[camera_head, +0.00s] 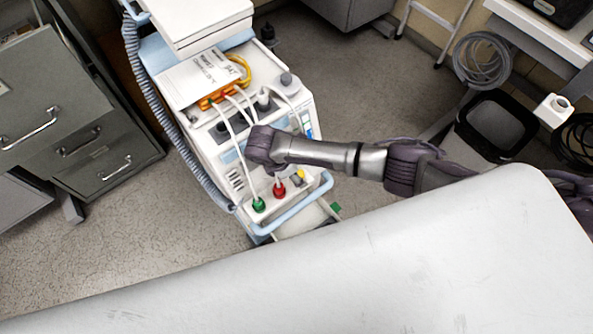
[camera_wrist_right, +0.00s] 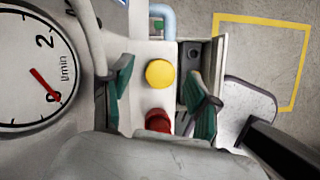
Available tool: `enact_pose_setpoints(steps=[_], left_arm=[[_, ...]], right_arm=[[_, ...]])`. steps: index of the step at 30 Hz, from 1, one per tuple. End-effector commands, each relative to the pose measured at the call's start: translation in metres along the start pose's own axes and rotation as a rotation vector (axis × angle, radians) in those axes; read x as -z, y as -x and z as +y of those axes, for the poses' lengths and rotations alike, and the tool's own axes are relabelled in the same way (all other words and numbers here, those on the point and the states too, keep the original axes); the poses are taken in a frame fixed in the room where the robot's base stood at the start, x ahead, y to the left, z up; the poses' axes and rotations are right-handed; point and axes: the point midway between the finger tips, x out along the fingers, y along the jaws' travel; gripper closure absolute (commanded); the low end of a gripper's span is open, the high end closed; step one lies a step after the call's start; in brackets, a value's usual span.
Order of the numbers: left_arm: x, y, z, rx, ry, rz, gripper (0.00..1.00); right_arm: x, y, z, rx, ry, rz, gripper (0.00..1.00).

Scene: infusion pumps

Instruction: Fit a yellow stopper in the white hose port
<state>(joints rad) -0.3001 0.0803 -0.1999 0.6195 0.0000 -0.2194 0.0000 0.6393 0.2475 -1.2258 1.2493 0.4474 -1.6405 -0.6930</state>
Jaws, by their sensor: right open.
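A yellow stopper (camera_head: 299,176) sits on the low front shelf of the white medical machine, beside a red fitting (camera_head: 279,188) and a green fitting (camera_head: 258,204). In the right wrist view the round top of the yellow stopper (camera_wrist_right: 160,73) shows between the two fingers, apart from both. My right gripper (camera_head: 266,152) is above the front of the machine; its open fingers, with green pads, show in the wrist view (camera_wrist_right: 162,95). The red fitting (camera_wrist_right: 158,120) is nearer the palm. I cannot tell which opening is the white hose port. My left gripper is not in view.
White hoses (camera_head: 232,118) run down the machine's front. A light blue handle (camera_head: 290,208) edges the shelf. A large gauge (camera_wrist_right: 35,70) is close on the left in the wrist view. Grey drawers (camera_head: 85,130) stand left; a pale surface (camera_head: 380,260) fills the foreground.

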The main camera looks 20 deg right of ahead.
Motion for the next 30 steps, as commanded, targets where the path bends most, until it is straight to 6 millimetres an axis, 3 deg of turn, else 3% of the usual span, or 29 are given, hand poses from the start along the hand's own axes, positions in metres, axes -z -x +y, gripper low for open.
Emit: enact_pose_setpoints(steps=[5,19,24,30], left_arm=[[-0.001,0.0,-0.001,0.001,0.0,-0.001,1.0],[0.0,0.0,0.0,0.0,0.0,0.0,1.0],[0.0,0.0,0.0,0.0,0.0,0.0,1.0],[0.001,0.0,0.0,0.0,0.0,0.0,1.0]], right_arm=[[0.001,0.012,0.001,-0.002,0.0,0.002,0.4],[0.001,0.103,0.001,-0.002,0.0,0.002,0.4],[0.001,0.118,0.0,-0.001,0.001,0.001,0.4],[0.0,0.12,0.0,0.0,0.0,0.001,0.4]])
